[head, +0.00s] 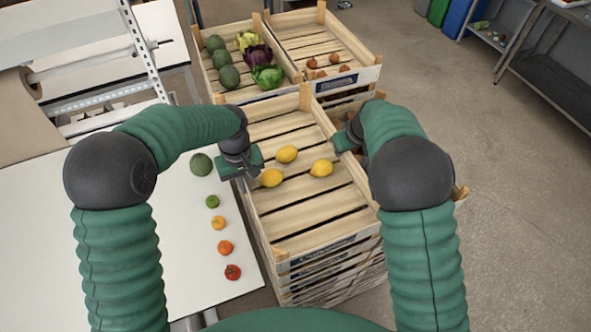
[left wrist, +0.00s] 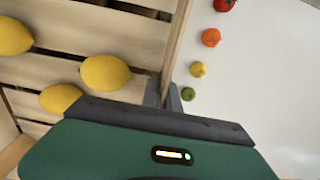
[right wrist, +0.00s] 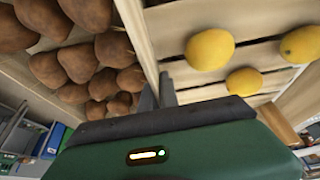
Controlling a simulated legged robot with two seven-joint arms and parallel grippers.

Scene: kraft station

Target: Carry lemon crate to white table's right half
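The lemon crate (head: 310,220) is a slatted wooden crate holding three yellow lemons (head: 287,154). It sits on top of a stack of similar crates. My left gripper (head: 258,163) is at the crate's left wall; in the left wrist view its fingers (left wrist: 165,97) close around the wall's top edge. My right gripper (head: 338,142) is at the opposite wall; in the right wrist view its fingers (right wrist: 155,92) lie close on both sides of that wall. The white table (head: 180,275) stands left of the crate.
A green melon (head: 201,164), a lime, orange fruits and a tomato (head: 233,272) line the table's right side. Vegetable (head: 228,77) and onion (head: 345,50) crates stand behind. A crate of brown potatoes (right wrist: 75,60) adjoins the right wall. Floor is clear at right.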

